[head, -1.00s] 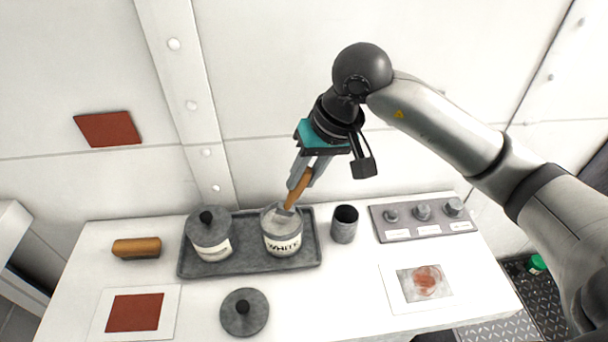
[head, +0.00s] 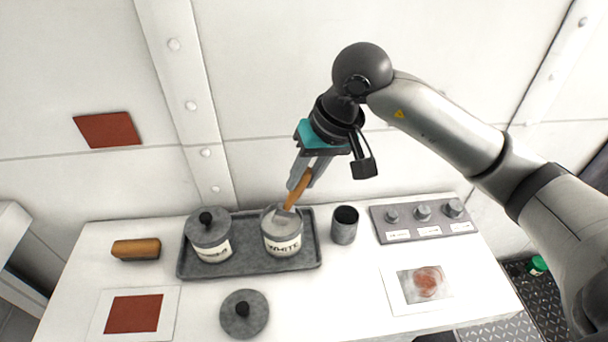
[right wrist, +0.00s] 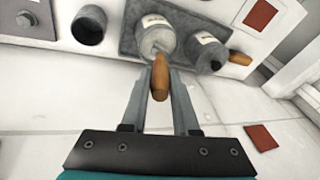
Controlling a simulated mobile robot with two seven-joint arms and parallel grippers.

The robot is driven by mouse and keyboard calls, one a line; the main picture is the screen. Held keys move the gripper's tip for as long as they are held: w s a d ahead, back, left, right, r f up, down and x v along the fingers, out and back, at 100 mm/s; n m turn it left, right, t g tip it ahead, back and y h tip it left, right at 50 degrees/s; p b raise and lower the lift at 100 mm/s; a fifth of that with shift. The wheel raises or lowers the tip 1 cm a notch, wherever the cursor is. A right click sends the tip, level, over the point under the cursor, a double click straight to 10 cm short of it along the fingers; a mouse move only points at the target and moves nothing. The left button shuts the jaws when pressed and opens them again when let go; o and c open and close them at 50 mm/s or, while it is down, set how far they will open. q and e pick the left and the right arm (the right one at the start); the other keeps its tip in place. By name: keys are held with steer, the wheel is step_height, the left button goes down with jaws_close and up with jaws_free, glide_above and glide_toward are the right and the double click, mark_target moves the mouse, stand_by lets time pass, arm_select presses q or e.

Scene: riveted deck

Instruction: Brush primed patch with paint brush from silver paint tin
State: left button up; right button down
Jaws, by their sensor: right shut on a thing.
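My right gripper (head: 303,176) is shut on the orange wooden handle of the paint brush (head: 297,190). The brush points down into the open grey tin labelled WHITE (head: 283,244); its bristle tips cannot be made out. The right wrist view shows the handle (right wrist: 160,78) between the fingers, above the open tin (right wrist: 153,35). A second grey tin (head: 212,252) is lidded; its label is not clearly readable. A red-brown square (head: 134,313) lies on a white card at left. A grey panel with a rusty blotch (head: 425,284) lies at right. I cannot tell which is primed. My left gripper is out of view.
Both tins stand on a dark tray (head: 255,265). A loose lid (head: 244,314) lies in front. A dark cup (head: 344,226) stands right of the tray, beside a knob panel (head: 425,238). A wooden-topped block (head: 136,249) lies at left. A red square (head: 107,130) is on the wall.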

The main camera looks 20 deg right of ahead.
steer(key=shift+r+p, duration=1.65)
steer(key=shift+r, duration=1.8)
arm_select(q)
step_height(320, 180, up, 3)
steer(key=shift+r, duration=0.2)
